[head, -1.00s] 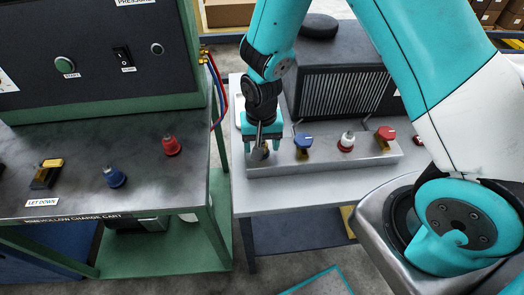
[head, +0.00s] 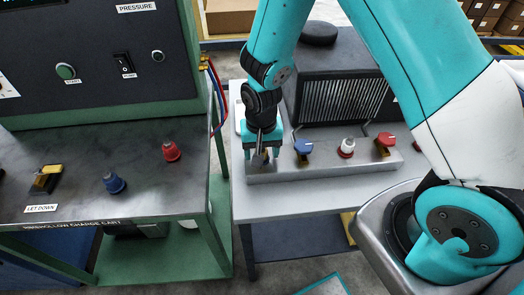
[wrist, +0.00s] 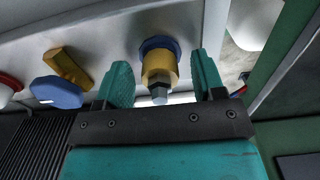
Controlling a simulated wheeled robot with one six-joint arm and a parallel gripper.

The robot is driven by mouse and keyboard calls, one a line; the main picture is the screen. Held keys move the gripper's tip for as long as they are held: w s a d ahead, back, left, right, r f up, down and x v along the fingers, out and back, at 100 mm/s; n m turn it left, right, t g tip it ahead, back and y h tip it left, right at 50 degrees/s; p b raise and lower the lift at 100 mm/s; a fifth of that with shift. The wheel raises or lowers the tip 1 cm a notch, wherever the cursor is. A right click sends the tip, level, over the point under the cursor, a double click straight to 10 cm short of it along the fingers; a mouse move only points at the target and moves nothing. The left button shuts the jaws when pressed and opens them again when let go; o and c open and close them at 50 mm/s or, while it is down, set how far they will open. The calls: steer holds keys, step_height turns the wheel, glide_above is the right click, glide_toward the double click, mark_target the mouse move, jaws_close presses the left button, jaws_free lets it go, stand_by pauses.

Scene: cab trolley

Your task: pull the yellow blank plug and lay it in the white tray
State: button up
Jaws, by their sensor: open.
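The yellow blank plug (wrist: 159,66) stands in a blue collar on the grey manifold block (wrist: 110,40), with a grey hex tip facing the wrist camera. In the head view it is mostly hidden by my gripper (head: 263,148), at the left end of the block. My gripper (wrist: 162,78) is open, with one teal finger on each side of the plug in the wrist view and gaps on both sides. What looks like part of the white tray (head: 239,118) shows behind my gripper, left of the dark finned unit; most of it is hidden.
A blue-handled valve (head: 303,147), a white-and-red knob (head: 347,147) and a red-handled valve (head: 385,143) stand along the block to the right. The dark finned unit (head: 340,85) is behind. The green cart (head: 90,160) stands left, across a narrow gap.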

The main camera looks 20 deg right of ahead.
stand_by(0.4)
jaws_close()
steer(key=shift+r+p, duration=2.55)
steer(key=shift+r, duration=0.45)
steer(key=shift+d, duration=0.1)
